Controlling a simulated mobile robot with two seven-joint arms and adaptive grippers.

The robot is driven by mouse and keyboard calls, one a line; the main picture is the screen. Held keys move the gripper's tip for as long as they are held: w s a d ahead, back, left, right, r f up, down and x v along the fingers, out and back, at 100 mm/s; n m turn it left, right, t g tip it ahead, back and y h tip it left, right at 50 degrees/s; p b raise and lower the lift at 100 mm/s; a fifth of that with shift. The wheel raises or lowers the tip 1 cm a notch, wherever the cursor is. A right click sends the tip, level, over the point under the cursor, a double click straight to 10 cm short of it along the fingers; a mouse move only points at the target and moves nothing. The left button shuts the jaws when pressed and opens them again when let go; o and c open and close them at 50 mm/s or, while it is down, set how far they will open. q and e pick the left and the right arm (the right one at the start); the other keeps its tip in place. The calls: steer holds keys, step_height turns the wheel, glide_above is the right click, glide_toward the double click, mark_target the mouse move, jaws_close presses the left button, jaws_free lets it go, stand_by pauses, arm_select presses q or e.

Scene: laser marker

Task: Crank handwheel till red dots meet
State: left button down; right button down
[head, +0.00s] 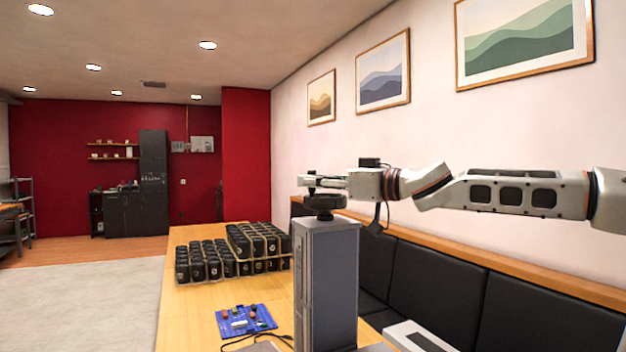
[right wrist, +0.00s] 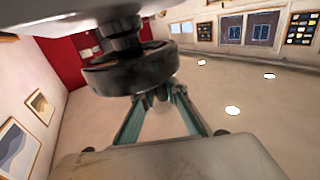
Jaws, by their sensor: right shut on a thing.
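The black handwheel (head: 324,202) lies flat on top of the tall grey column (head: 327,285) of the laser marker. In the right wrist view the dark wheel (right wrist: 130,70) fills the upper left. My right gripper (head: 310,182) reaches in from the right, just above the wheel. Its two teal fingers (right wrist: 157,100) converge at the wheel's edge and are shut on its crank handle, which is mostly hidden between the fingertips. I cannot make out the red dots in either view. My left gripper is out of view.
On the wooden table (head: 190,320) are trays of black cups (head: 258,243) and a blue mat (head: 246,321) with small parts. A black cable (head: 255,338) lies near the column. A black padded bench (head: 430,285) runs along the right wall.

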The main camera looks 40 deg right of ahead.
mark_target(322, 198)
steer(key=n+g+y, duration=0.1)
steer(key=y, duration=0.1)
steer(key=n+g+y, duration=0.1)
steer(key=n+y, duration=0.1)
steer(key=s+n+g+y, duration=0.1)
steer(key=y, duration=0.1)
steer(key=shift+a+f, duration=0.15)
steer(key=shift+f, duration=0.05)
steer(key=n+g+y, duration=0.4)
steer(key=shift+s, duration=0.35)
steer(key=shift+s+n+g+y, duration=0.25)
steer(key=shift+n+g+y, duration=0.7)
steer(key=shift+g, duration=0.55)
steer(key=shift+s+n+g+y, duration=0.2)
steer(key=shift+n+g+y, duration=0.15)
steer(key=shift+n+g, duration=0.65)
steer(key=shift+s+n+g, duration=0.1)
steer(key=shift+n+g, duration=0.15)
steer(key=shift+g, duration=0.55)
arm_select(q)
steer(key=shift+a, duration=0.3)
arm_select(e)
steer(key=shift+s+d+n+g+y, duration=0.1)
steer(key=shift+d+n+g+y, duration=0.15)
steer(key=shift+n+g, duration=0.3)
